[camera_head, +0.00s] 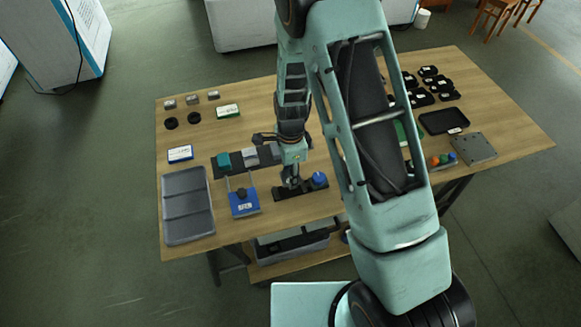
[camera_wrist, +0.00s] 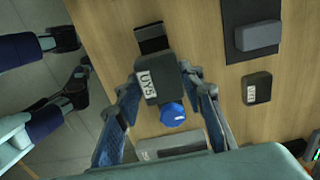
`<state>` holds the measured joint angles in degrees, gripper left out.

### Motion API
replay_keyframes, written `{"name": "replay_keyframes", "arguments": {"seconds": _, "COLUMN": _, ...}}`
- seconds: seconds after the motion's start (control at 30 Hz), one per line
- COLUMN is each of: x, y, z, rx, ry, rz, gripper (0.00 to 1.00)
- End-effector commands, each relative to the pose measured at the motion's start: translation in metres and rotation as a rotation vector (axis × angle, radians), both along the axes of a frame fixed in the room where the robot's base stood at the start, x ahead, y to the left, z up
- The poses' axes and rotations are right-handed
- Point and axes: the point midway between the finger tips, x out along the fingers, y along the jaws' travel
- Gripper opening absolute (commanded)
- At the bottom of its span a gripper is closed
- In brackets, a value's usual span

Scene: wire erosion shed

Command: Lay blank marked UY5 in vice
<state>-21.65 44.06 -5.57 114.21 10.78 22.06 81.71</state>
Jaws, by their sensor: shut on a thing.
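My gripper (camera_head: 291,183) is shut on a dark grey block with a white label reading UY5, the blank (camera_wrist: 152,85). In the wrist view the fingers lie on either side of it. The blank is over the black vice (camera_wrist: 151,38), which has a blue knob (camera_wrist: 172,114). In the head view the vice (camera_head: 314,190) stands near the table's front edge, its blue knob (camera_head: 319,179) at the right end. My gripper hides most of the blank there. I cannot tell whether the blank touches the vice bed.
Another labelled dark block (camera_wrist: 257,88) lies behind the vice, near a dark mat with a grey block (camera_wrist: 258,37). A blue labelled fixture (camera_head: 244,203) stands left of the vice. A grey tray (camera_head: 187,207) is at the table's left. My arm hides the table's middle right.

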Motion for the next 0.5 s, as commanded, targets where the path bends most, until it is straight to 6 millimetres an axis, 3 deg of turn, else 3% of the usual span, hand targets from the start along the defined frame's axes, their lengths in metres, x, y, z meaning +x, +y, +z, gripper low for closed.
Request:
{"name": "replay_keyframes", "arguments": {"seconds": 0.27, "x": -0.002, "y": 0.000, "z": -0.004, "rx": 0.001, "ry": -0.002, "rz": 0.002, "gripper": 0.00}}
{"name": "replay_keyframes", "arguments": {"seconds": 0.5, "x": -0.002, "y": 0.000, "z": -0.021, "rx": 0.000, "ry": 0.000, "rz": 0.001, "gripper": 0.00}}
